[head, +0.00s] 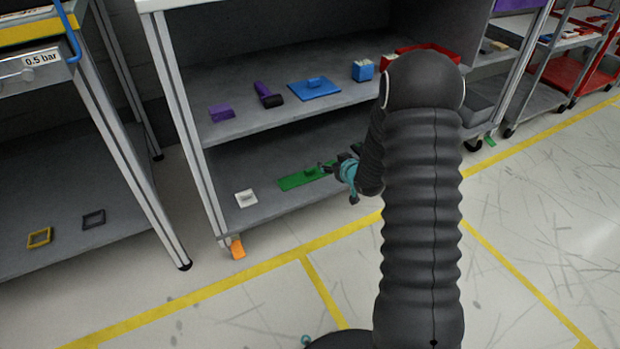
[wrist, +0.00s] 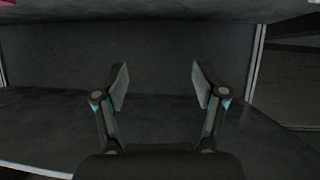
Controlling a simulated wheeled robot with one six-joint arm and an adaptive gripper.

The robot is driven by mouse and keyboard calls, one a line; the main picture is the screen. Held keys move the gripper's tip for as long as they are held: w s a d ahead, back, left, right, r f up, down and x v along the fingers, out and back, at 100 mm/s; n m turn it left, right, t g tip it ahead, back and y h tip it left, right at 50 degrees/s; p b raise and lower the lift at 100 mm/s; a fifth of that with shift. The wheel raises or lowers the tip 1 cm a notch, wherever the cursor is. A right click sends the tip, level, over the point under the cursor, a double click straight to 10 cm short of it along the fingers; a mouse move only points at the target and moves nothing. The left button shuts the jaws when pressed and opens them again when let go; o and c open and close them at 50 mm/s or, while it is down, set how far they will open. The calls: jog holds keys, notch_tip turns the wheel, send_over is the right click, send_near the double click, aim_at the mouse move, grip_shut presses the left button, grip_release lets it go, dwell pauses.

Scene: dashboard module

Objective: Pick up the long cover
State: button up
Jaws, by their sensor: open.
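A long flat green piece (head: 297,180) with a small raised grip lies on the lower shelf; it looks like the long cover. My gripper (head: 333,167) is in front of the lower shelf, near the right end of the green piece in the head picture. My dark arm hides the shelf to the right of it. In the wrist view my gripper (wrist: 161,86) is open, its two fingers wide apart with nothing between them. The green piece does not show in the wrist view.
A white square piece (head: 246,198) lies left on the lower shelf (head: 290,212). The upper shelf (head: 330,106) above holds a blue plate (head: 314,89), purple pieces (head: 221,113) and a blue box (head: 362,71). A metal post (head: 188,125) stands at the left.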

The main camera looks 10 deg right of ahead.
jog(key=y, duration=0.1)
send_near(311, 170)
notch_tip(311, 170, up, 2)
jog(key=s+d, duration=0.2)
jog(key=shift+t+y, duration=0.3)
jog(key=x, duration=0.2)
jog(key=b+x, duration=0.1)
jog(key=x, duration=0.5)
jog(key=shift+a+f, duration=0.25)
jog(key=shift+f, duration=0.05)
jog(key=w+f, duration=0.1)
jog(key=w+a, duration=0.1)
jog(key=w+f+b, duration=0.1)
jog(key=shift+a+f, duration=0.3)
jog(key=shift+w+a+f, duration=0.15)
jog(key=shift+w+f, duration=0.05)
jog(key=shift+w, duration=0.45)
jog(key=shift+c, duration=0.3)
jog(key=c, duration=1.2)
